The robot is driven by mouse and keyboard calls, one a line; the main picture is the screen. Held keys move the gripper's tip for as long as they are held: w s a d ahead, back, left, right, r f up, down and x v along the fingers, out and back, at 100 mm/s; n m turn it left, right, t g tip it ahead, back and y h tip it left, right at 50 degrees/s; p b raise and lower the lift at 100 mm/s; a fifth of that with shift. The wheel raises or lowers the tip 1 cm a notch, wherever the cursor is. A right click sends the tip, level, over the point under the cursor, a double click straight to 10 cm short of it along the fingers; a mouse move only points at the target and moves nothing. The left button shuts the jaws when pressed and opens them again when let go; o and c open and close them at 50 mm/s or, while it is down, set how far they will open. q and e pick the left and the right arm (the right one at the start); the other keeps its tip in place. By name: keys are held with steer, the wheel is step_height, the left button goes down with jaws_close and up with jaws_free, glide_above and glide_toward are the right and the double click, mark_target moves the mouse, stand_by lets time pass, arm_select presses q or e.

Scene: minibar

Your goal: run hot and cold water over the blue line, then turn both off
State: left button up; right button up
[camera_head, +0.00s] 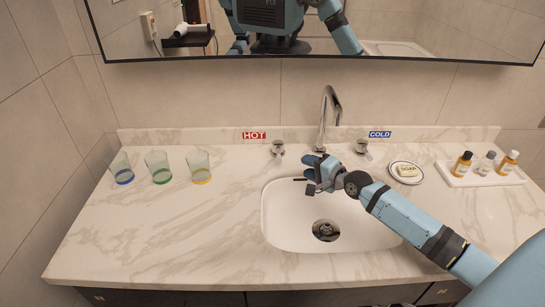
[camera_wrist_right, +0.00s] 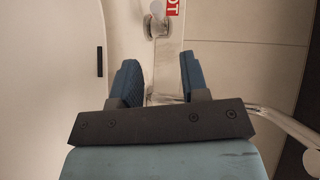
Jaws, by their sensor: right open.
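The hot handle (camera_head: 277,150) stands left of the curved faucet (camera_head: 328,105), below the red HOT label (camera_head: 254,135). The cold handle (camera_head: 363,149) stands right of it, below the blue COLD label (camera_head: 380,134). No water shows below the spout. A clear glass with a blue line (camera_head: 122,168) stands upright on the counter at the far left. My right gripper (camera_head: 311,168) is open and empty above the back of the sink, right of the hot handle. In the right wrist view, the hot handle (camera_wrist_right: 156,24) lies beyond the open fingers (camera_wrist_right: 160,78). My left gripper is not visible.
A green-lined glass (camera_head: 159,167) and a yellow-lined glass (camera_head: 199,167) stand beside the blue-lined one. The white sink (camera_head: 290,225) has a dark drain (camera_head: 326,230). A soap dish (camera_head: 394,176) and a bottle tray (camera_head: 455,180) lie right. The front-left counter is clear.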

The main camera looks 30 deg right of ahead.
mark_target(279, 154)
steer(key=b+x, duration=0.1)
steer(key=x, duration=1.2)
steer(key=shift+s+a, duration=0.1)
steer(key=shift+a, duration=0.05)
jaws_close()
